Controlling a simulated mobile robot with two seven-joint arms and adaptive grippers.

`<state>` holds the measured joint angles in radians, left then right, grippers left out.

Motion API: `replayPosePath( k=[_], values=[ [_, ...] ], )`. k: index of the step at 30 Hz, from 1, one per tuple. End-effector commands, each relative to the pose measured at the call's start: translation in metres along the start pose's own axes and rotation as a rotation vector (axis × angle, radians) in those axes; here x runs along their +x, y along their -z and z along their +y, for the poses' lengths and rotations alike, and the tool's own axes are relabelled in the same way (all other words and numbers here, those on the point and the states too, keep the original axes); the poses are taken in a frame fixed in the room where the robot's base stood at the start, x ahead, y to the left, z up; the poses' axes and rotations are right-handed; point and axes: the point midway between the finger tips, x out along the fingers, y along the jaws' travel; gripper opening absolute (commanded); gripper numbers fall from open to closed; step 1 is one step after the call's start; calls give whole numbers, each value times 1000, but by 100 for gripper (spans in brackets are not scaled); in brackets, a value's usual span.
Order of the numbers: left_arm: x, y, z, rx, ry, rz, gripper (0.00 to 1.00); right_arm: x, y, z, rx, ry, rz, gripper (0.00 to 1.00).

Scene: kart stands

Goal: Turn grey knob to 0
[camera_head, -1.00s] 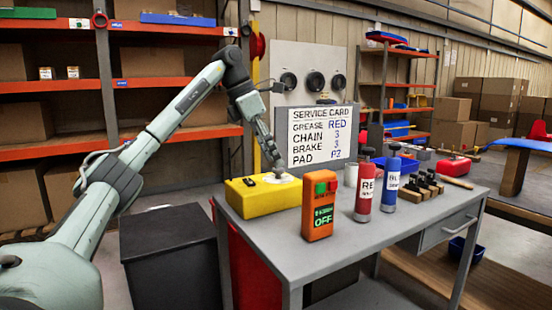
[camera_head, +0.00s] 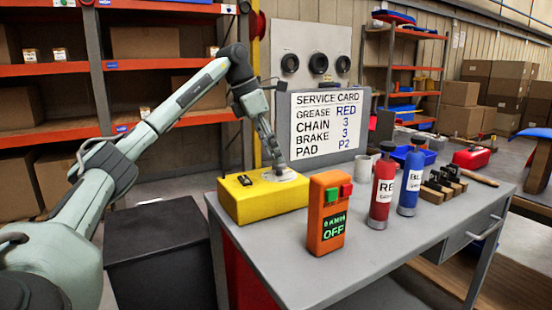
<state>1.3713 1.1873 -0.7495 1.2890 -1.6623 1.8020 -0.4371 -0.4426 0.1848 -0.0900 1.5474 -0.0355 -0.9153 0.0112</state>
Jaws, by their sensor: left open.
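A yellow box (camera_head: 262,205) sits at the left end of the grey workbench (camera_head: 395,262). A pale grey round dial plate (camera_head: 292,175) lies on its top, with a small black part (camera_head: 244,180) to the left of it. My left gripper (camera_head: 279,170) points down at the dial plate, its tips at or just above it. It is open. The grey knob itself is hidden or too small to make out between the fingers, and its setting cannot be read. I cannot tell whether the fingers touch it. My right gripper is not in view.
An orange control box (camera_head: 326,235) reading OFF stands close right of the yellow box. A service card board (camera_head: 325,128) stands behind. Red (camera_head: 382,195) and blue (camera_head: 411,183) bottles stand further right. A dark cabinet (camera_head: 160,262) is left of the bench.

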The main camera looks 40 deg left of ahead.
Motion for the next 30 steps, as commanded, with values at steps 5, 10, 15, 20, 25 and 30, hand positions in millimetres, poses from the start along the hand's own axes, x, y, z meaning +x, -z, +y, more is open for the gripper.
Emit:
replayPosePath(
  k=[5,10,15,20,25,30],
  values=[
    [20,0,0,-1,0,0,52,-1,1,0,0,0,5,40],
    [26,0,0,0,0,-1,52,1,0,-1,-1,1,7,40],
    [26,0,0,0,0,-1,52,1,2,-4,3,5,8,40],
    [26,0,0,0,0,-1,34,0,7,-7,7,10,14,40],
    [25,0,0,0,0,-1,13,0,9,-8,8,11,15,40],
    [25,0,0,-1,-1,-1,3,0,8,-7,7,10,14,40]
  ],
)
